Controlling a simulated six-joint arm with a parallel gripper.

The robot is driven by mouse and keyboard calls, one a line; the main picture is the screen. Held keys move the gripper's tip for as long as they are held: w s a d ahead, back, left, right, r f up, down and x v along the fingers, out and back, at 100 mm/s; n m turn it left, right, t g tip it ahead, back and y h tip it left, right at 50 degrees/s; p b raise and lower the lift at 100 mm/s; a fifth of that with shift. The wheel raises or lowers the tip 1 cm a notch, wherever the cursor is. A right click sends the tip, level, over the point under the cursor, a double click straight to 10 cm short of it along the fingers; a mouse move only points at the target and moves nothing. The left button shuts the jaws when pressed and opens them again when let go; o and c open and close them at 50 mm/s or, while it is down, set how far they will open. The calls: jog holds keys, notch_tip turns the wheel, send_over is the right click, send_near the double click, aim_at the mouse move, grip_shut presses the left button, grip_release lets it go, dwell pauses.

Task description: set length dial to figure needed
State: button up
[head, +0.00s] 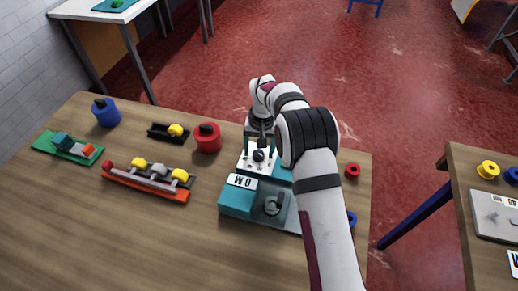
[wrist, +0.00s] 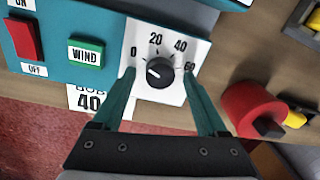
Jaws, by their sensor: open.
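The length dial is a black knob (wrist: 160,73) on a white plate (wrist: 181,30) marked 0, 20, 40 and 60. The white mark on the knob faces left, towards the 0 side; its exact reading is hard to tell. In the head view the knob (head: 258,155) sits on top of the teal machine (head: 235,202). My gripper (wrist: 158,74) is open, with one teal finger on each side of the knob and a visible gap on both sides. A white card (wrist: 88,99) below the plate shows 40 under partly hidden letters.
A green WIND button (wrist: 87,53) and a red ON/OFF switch (wrist: 22,38) are beside the dial. A red cylinder (head: 208,138), a blue cylinder (head: 106,113) and an orange rack (head: 146,185) stand left of the machine. The table's front left is clear.

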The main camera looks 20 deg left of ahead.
grip_shut()
dwell(0.3)
jog(key=shift+m, duration=0.3)
jog(key=m, duration=0.3)
jog(key=shift+m, duration=0.4)
jog(key=m, duration=0.4)
jog(key=shift+s+t, duration=0.1)
jog(key=shift+t, duration=0.2)
jog(key=m, duration=0.4)
jog(key=shift+m, duration=0.4)
jog(key=m, duration=0.4)
jog(key=shift+m, duration=0.4)
